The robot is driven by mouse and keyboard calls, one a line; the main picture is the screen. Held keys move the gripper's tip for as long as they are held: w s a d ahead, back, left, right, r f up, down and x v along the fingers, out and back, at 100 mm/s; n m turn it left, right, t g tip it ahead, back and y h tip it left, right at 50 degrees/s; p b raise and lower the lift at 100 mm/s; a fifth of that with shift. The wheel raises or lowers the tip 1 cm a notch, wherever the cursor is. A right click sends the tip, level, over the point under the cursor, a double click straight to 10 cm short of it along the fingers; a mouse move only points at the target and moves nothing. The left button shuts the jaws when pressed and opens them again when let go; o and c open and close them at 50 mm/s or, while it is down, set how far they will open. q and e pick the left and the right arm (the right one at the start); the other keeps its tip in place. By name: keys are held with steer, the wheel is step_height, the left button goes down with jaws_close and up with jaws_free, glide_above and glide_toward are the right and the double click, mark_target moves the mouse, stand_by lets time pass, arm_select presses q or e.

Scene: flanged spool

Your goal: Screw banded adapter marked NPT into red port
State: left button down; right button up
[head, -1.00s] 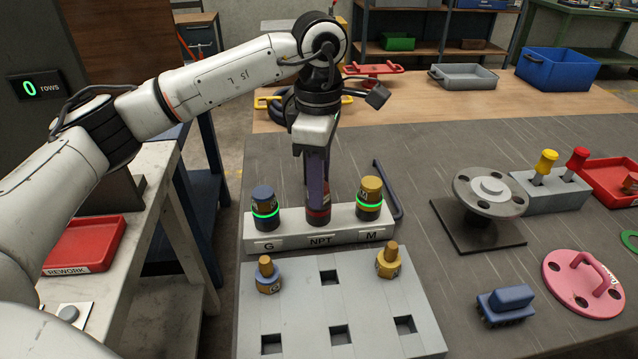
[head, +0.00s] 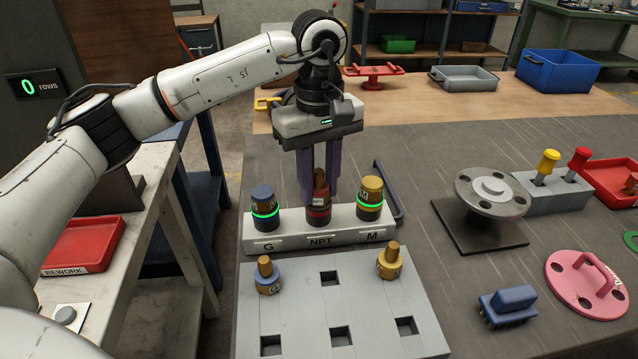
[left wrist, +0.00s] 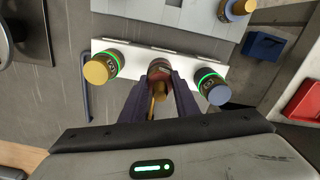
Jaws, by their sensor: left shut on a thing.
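The brass-coloured adapter (head: 320,181) stands upright at the red port (head: 318,212), in the middle of the grey block above the NPT label. My left gripper (head: 319,192) points down with its dark fingers on either side of the adapter, shut on it. In the left wrist view the adapter (left wrist: 158,90) shows between the fingers, with the red port (left wrist: 160,66) just beyond. No green ring shows at the red port. How deep the adapter sits, and its marking, I cannot tell. My right gripper is not in view.
Adapters stand in the G port (head: 264,207) and M port (head: 370,198) on either side, each with a lit green ring, close to my fingers. In front, a grey tray (head: 300,308) holds two more adapters and several empty square holes. A flanged spool (head: 491,190) stands right.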

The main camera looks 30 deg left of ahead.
arm_select(q)
steer(key=m, duration=0.4)
steer(key=c, duration=1.3)
jaws_free()
